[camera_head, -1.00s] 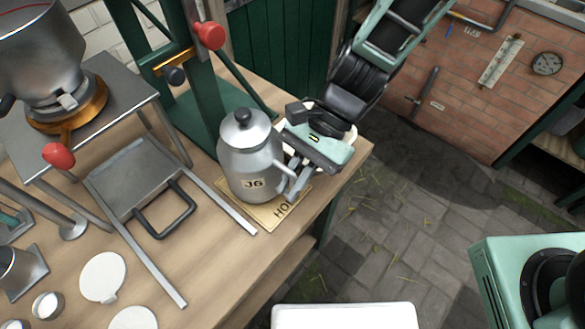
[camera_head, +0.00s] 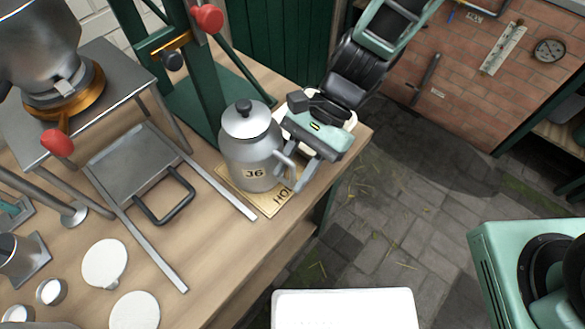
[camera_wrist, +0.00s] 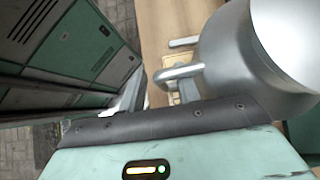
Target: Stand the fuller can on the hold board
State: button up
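A grey metal lidded can (camera_head: 252,152) labelled J6 stands upright on the hold board (camera_head: 268,207), a tan plate lettered "HO…" near the bench's right edge. Its handle (camera_head: 287,160) points right, toward my gripper (camera_head: 303,170). In the wrist view the can (camera_wrist: 240,60) fills the upper right, and its handle (camera_wrist: 182,72) lies close in front of my gripper (camera_wrist: 162,92). The fingers are apart, around or beside the handle; I cannot tell which. They do not appear closed on it. No second can is clearly identifiable, so fullness cannot be compared.
A green press stand (camera_head: 200,100) rises behind the can. A metal frame with a black handle (camera_head: 165,195) lies to its left. White discs (camera_head: 105,263) lie at front left. A pale dish (camera_head: 340,112) is partly behind my gripper.

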jog(key=v, duration=1.2)
jog(key=s+d+r+n+t+h, duration=0.5)
jog(key=s+d+n, duration=0.3)
jog(key=s+n, duration=0.3)
jog(key=shift+d+n+t, duration=0.15)
jog(key=shift+n+t, duration=0.65)
jog(key=shift+n, duration=1.6)
jog(key=shift+s+r, duration=0.1)
jog(key=shift+r, duration=0.05)
